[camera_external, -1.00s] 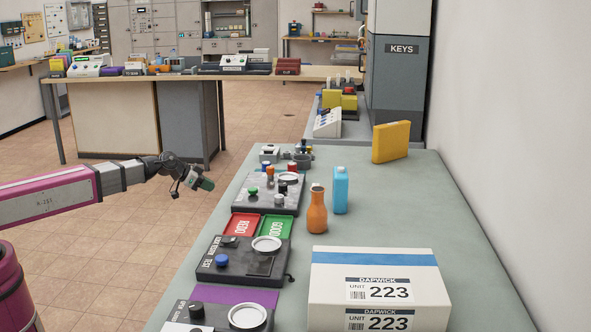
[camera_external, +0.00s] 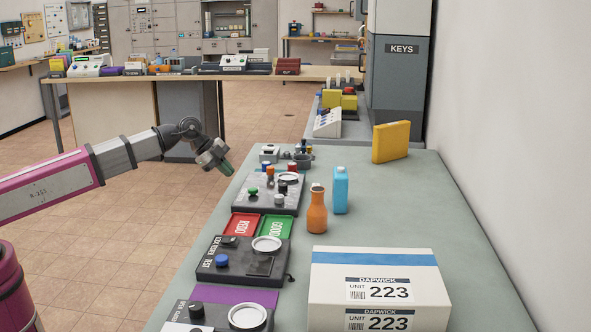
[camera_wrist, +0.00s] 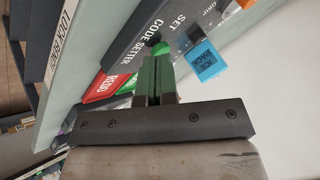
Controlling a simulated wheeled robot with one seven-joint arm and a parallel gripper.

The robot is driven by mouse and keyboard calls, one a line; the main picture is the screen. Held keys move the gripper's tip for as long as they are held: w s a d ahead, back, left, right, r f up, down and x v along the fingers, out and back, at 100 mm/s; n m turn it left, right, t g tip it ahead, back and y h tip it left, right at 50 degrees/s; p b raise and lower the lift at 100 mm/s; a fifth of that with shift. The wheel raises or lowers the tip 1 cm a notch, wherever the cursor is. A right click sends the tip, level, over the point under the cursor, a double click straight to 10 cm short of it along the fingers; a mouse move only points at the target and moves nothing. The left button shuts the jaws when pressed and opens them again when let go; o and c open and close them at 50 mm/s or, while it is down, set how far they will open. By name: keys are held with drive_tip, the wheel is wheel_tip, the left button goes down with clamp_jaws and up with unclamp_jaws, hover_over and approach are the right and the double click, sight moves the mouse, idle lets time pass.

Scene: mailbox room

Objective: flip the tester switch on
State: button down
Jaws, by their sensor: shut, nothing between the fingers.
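My gripper (camera_external: 226,168) hangs in the air at the left edge of the bench, beside the far grey control box, its tip pointing down and right. In the wrist view its fingers (camera_wrist: 158,78) are together with nothing between them. I cannot make out a tester switch.
A red tray (camera_external: 241,225) and a green tray (camera_external: 277,228) lie between the boxes. An orange bottle (camera_external: 317,210) and a blue ice pack (camera_external: 340,190) stand right of them. A white parcel (camera_external: 378,285) fills the near right; a yellow box (camera_external: 390,142) stands behind.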

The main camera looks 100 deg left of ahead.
drive_tip(key=w+d+r+m+g+h, duration=0.1)
drive_tip(key=w+d+r+m, duration=0.15)
drive_tip(key=d, duration=0.55)
drive_tip(key=w+d+r+m+g, duration=0.1)
drive_tip(key=w+d+r+m, duration=0.15)
drive_tip(key=d, duration=0.55)
wheel_tip(320, 180, up, 5)
drive_tip(key=m+g, duration=0.2)
drive_tip(key=m, duration=0.4)
hover_over(234, 240)
drive_tip(key=s, duration=0.5)
drive_tip(key=shift+a, duration=0.1)
drive_tip(key=x, duration=1.4)
drive_tip(key=shift+s, duration=0.25)
